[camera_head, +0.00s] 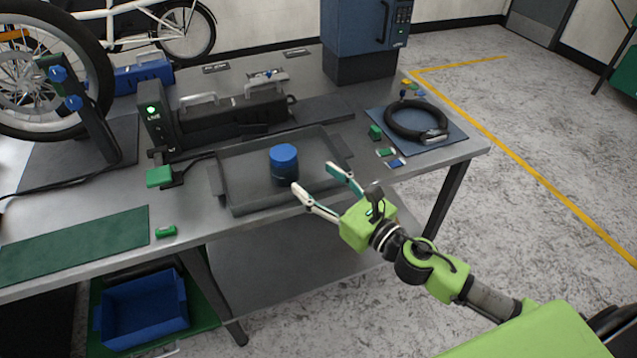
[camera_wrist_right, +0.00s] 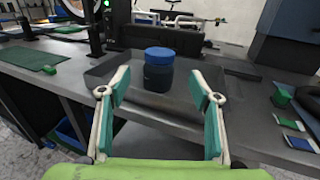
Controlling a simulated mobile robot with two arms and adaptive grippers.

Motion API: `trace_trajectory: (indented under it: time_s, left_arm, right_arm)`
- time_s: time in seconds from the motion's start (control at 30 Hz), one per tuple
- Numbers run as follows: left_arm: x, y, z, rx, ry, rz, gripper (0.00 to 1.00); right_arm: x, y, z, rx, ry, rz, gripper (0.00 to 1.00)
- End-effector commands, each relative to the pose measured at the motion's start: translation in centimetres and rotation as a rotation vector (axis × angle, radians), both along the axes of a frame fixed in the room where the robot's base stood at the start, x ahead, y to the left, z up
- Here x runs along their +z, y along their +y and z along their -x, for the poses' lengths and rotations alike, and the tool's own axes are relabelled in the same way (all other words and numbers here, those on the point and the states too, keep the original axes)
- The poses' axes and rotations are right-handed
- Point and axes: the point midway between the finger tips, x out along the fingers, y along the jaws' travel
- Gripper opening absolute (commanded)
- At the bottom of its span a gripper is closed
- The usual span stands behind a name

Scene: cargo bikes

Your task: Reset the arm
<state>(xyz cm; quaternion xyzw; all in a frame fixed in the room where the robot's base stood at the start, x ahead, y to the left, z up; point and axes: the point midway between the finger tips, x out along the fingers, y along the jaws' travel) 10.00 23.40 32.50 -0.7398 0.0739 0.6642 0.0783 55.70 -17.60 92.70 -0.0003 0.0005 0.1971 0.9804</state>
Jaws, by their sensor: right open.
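My right gripper (camera_head: 312,183) is open and empty at the front right edge of a dark grey tray (camera_head: 238,205) on the workbench. A dark jar with a blue lid (camera_head: 284,163) stands upright in the tray, beyond the fingertips. In the right wrist view the open fingers (camera_wrist_right: 160,92) frame the jar (camera_wrist_right: 158,75) from in front, with clear space between it and both fingers. My left gripper does not show in either view.
A charger-like black unit (camera_head: 225,118) stands behind the tray. A green mat (camera_head: 75,243) covers the left front. A blue bin (camera_head: 143,312) sits below the bench. Floor at right is open.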

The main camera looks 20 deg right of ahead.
Motion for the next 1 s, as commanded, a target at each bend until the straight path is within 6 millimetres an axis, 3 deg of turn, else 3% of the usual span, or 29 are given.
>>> trace_trajectory:
  time_s: [0.27,0.37,0.47,0.57,0.67,0.8,1.0]
  left_arm:
    - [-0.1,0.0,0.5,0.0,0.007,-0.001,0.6]
    - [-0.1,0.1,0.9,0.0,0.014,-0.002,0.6]
    - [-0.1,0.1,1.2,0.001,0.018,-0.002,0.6]
    - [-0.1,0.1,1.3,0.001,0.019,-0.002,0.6]
    - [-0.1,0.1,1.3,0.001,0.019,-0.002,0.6]
    - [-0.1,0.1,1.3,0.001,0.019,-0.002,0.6]
    - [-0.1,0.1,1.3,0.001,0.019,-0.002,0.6]
  right_arm:
    - [0.0,0.0,0.0,-0.001,0.002,-0.004,0.57]
    - [0.1,-0.3,0.1,-0.035,0.03,-0.079,0.57]
    - [-0.1,-1.7,0.3,-0.138,0.116,-0.303,0.57]
    - [-1.5,-4.1,1.3,-0.315,0.254,-0.667,0.57]
    - [-4.5,-6.5,3.6,-0.533,0.406,-1.084,0.57]
    - [-9.8,-8.2,9.0,-0.872,0.58,-1.623,0.57]
    - [-15.1,-6.9,17.4,-1.322,0.7,-2.143,0.57]
